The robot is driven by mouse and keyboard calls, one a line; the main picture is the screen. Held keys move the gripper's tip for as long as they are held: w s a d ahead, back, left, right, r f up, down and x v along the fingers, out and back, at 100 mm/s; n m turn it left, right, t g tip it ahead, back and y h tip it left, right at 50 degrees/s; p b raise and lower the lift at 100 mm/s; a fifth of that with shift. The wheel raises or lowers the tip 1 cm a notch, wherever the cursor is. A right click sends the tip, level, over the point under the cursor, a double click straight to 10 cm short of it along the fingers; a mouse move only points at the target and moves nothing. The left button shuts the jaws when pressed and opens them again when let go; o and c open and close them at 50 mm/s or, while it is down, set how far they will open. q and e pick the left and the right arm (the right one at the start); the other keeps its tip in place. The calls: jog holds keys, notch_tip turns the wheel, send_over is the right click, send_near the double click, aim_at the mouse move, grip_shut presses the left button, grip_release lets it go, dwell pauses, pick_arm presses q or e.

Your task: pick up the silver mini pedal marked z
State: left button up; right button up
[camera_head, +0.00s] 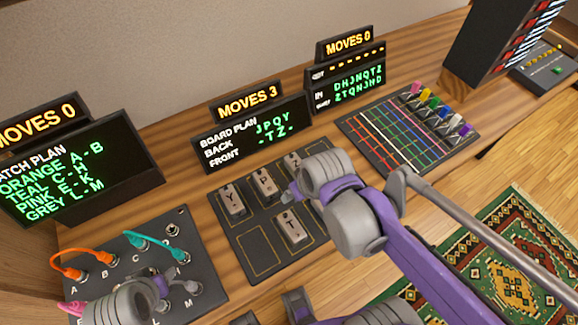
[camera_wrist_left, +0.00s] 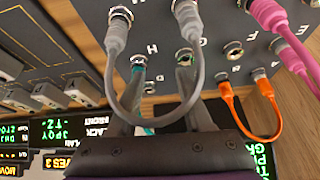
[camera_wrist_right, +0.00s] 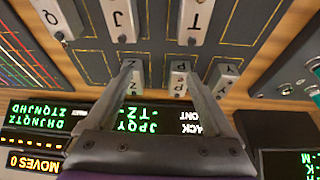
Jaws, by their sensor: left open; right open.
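The silver mini pedal marked Z (camera_wrist_right: 138,76) stands on the pedal board (camera_wrist_right: 262,18), in the row nearest the displays in the right wrist view. In the head view its top (camera_head: 293,160) shows at the back, partly near my right wrist. My right gripper (camera_wrist_right: 157,68) is open and empty above the board. One finger overlaps the Z pedal in view and the other overlaps the P pedal (camera_wrist_right: 180,75); contact cannot be told. My left gripper (camera_wrist_left: 163,68) is open over the patch panel (camera_wrist_left: 215,22), near a grey cable.
Other silver pedals are Y (camera_head: 232,200), T (camera_head: 291,228), J (camera_wrist_right: 118,18) and Q (camera_wrist_right: 52,15); J and Q are hidden by my right arm in the head view. Displays (camera_head: 255,125) stand behind the board. A colored-peg grid (camera_head: 385,140) lies to the right.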

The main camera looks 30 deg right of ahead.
aim_at(297, 165)
pick_arm(q)
jog(key=shift+f, duration=0.1)
pick_arm(e)
jog(key=w+d+g, duration=0.1)
jog(key=w, duration=0.2)
jog(key=w+d, duration=0.2)
jog(key=w, duration=0.2)
jog(key=w+d+g, duration=0.1)
jog(key=w+d, duration=0.1)
jog(key=w, duration=0.2)
jog(key=shift+w+r+n+g, duration=0.25)
jog(key=shift+n+g, duration=0.05)
pick_arm(q)
jog(key=shift+s+f+b, duration=0.1)
jog(key=shift+f+b, duration=0.3)
jog(key=shift+b, duration=0.05)
pick_arm(e)
jog(key=f, duration=0.5)
jog(key=shift+w+f, duration=0.15)
jog(key=shift+w, duration=0.15)
pick_arm(q)
jog(key=shift+f, duration=0.2)
pick_arm(e)
jog(key=shift+w+d+f, duration=0.1)
jog(key=shift+d+f, duration=0.1)
jog(key=shift+f, duration=1.15)
jog(key=shift+w+d+f, duration=0.1)
jog(key=shift+d+f, duration=0.05)
jog(key=shift+f, duration=1.15)
